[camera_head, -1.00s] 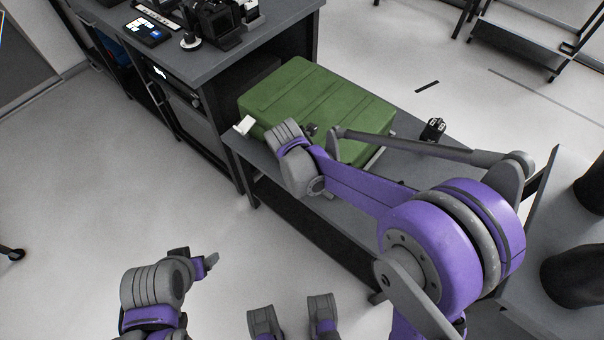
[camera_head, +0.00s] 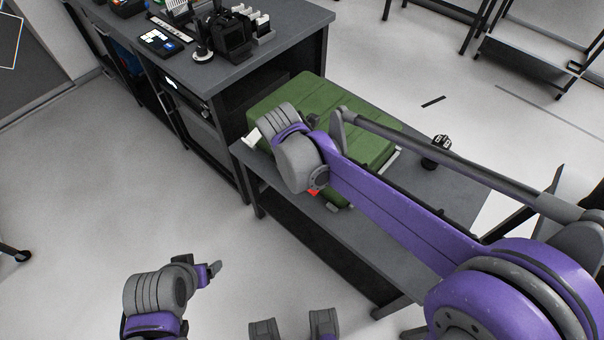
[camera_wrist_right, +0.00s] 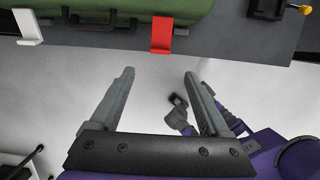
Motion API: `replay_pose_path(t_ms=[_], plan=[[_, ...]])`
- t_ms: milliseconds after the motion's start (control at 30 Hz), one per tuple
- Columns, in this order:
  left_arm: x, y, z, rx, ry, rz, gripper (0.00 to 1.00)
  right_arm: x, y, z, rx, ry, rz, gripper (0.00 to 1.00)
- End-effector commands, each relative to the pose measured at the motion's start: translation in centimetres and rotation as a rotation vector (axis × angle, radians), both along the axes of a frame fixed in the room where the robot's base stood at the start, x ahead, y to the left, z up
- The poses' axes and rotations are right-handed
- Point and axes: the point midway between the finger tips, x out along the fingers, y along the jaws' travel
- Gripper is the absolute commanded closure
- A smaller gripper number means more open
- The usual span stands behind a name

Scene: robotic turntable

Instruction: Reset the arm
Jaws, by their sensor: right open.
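My right arm reaches over a green case (camera_head: 355,138) on a low grey table, its wrist above the case's front edge. In the right wrist view, my right gripper (camera_wrist_right: 159,75) is open and empty, with floor between its fingers. The case (camera_wrist_right: 120,8) is beyond the fingertips, with a black handle (camera_wrist_right: 90,18), a white latch (camera_wrist_right: 28,26) and a red latch (camera_wrist_right: 162,34). My right gripper's fingers are hidden in the head view. My left gripper (camera_head: 214,268) is low at the left, over the floor, apart from everything; its jaw opening is unclear.
The low table (camera_head: 450,190) carries a small black object (camera_head: 436,150) right of the case. A taller dark workbench (camera_head: 245,62) with a camera-like device (camera_head: 230,38) stands at the back left. Open floor (camera_head: 100,200) lies left of the tables.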

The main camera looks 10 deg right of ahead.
Motion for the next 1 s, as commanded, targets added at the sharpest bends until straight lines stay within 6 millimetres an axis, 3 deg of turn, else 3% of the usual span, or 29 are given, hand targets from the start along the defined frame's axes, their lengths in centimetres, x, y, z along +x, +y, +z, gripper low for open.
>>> replay_pose_path(t_ms=[367,467,567,800,1000], plan=[[0.0,0.0,0.1,0.0,0.0,0.0,0.2,-0.1,-0.1,0.1,0.003,-0.003,-0.009,0.2],[0.1,0.0,0.5,0.0,-0.002,0.0,0.2,-0.9,-0.9,0.8,0.027,-0.029,-0.095,0.2],[0.2,0.0,1.4,0.0,-0.005,0.0,0.2,-2.7,-2.5,2.3,0.092,-0.086,-0.302,0.2],[0.7,0.0,4.5,0.0,-0.016,0.0,0.2,-9.4,-6.8,5.6,0.358,-0.267,-1.072,0.2],[1.3,0.0,6.9,0.0,-0.027,0.0,0.2,-14.2,-8.9,6.4,0.603,-0.362,-1.685,0.2]])
